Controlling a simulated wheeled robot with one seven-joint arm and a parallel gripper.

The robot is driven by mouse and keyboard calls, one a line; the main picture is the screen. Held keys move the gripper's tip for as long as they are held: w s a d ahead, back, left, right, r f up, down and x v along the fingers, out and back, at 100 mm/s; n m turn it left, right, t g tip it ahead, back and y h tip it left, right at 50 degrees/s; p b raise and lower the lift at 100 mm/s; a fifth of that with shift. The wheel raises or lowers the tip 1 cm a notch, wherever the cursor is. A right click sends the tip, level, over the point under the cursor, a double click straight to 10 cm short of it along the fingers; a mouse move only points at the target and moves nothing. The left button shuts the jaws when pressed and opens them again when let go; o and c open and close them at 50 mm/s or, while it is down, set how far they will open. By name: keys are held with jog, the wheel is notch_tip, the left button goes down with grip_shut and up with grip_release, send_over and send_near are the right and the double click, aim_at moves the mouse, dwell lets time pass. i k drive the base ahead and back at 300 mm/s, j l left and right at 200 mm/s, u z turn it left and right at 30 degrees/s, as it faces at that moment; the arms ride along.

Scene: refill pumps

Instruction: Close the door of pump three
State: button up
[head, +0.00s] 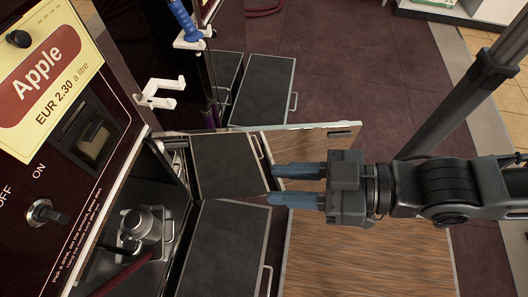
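The pump in the left foreground (75,150) has an "Apple" price card and an ON/OFF switch. Its lower cabinet is open, with a metal fitting (143,228) and a dark red hose inside. A wood-faced door panel (325,142) with a pale top edge stands out to the right, with a small dark piece near its free end. A larger wood-grain surface (370,265) shows below my arm; I cannot tell whether it is the same door. My gripper (268,184) is open, its two blue fingers pointing left, apparently empty. No pump number is readable.
White hook brackets (160,92) stick out from the pumps, and a blue nozzle (184,20) hangs farther back.

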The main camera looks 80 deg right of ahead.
aim_at(227, 163)
jog(key=k+l, duration=0.1)
jog(key=l, duration=1)
jog(key=k+l, duration=0.15)
jog(key=l, duration=0.95)
jog(key=k+l, duration=0.15)
jog(key=l, duration=0.4)
jog(key=k+l+u, duration=0.2)
jog(key=l, duration=0.25)
jog(key=l+u, duration=0.15)
jog(key=l, duration=0.3)
jog(key=k+l+u, duration=0.2)
jog(key=l, duration=0.2)
jog(key=k+l+u, duration=0.15)
jog(key=l, duration=0.25)
jog(key=u, duration=0.8)
